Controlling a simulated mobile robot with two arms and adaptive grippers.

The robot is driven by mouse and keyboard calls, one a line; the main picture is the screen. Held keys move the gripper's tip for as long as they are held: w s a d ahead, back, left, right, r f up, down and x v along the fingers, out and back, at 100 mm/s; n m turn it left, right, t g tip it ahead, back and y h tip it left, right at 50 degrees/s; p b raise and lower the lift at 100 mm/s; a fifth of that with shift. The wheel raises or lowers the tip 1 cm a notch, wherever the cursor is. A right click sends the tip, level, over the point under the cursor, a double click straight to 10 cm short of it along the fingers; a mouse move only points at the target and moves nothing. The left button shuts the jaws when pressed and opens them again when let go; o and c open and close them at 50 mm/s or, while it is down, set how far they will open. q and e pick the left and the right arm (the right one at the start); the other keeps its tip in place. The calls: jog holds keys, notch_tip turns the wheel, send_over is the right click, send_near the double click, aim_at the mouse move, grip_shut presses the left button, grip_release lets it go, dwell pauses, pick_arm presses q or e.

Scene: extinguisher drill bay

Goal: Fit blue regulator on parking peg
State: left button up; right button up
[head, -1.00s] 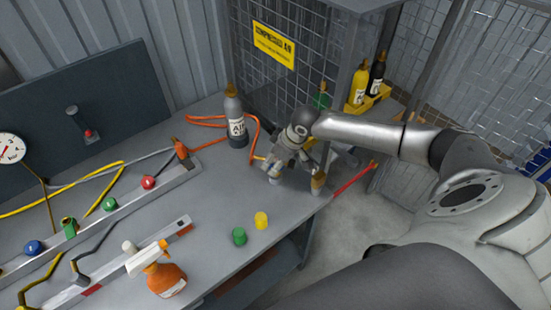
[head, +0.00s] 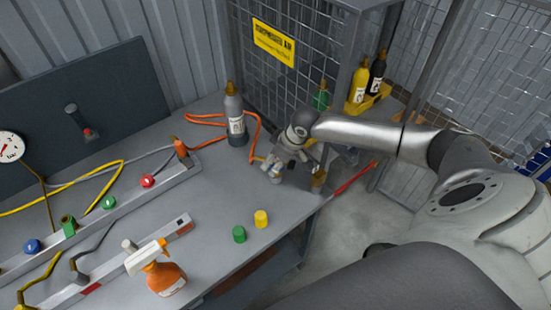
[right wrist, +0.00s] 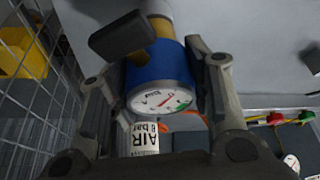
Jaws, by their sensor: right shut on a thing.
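My right gripper (head: 276,170) is over the bench's far right corner, by the mesh cage. In the right wrist view its fingers (right wrist: 163,78) are shut on the sides of the blue regulator (right wrist: 158,66). The regulator has a blue body, a white dial face with a red needle and green mark, and a brass part behind. In the head view the gripper mostly hides it. I cannot tell which fitting is the parking peg; a bracket with a red tip (head: 86,132) is on the dark back panel. My left gripper is out of view.
A grey AIR bottle (head: 235,118) stands left of my gripper, with an orange hose (head: 256,128) around it. Green (head: 239,234) and yellow (head: 261,218) caps, a spray bottle (head: 165,278) and a rail with coloured knobs (head: 125,207) are on the bench. A cage (head: 287,85) stands behind.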

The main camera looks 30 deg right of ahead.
jog(key=shift+f, duration=0.2)
jog(key=o, duration=1.1)
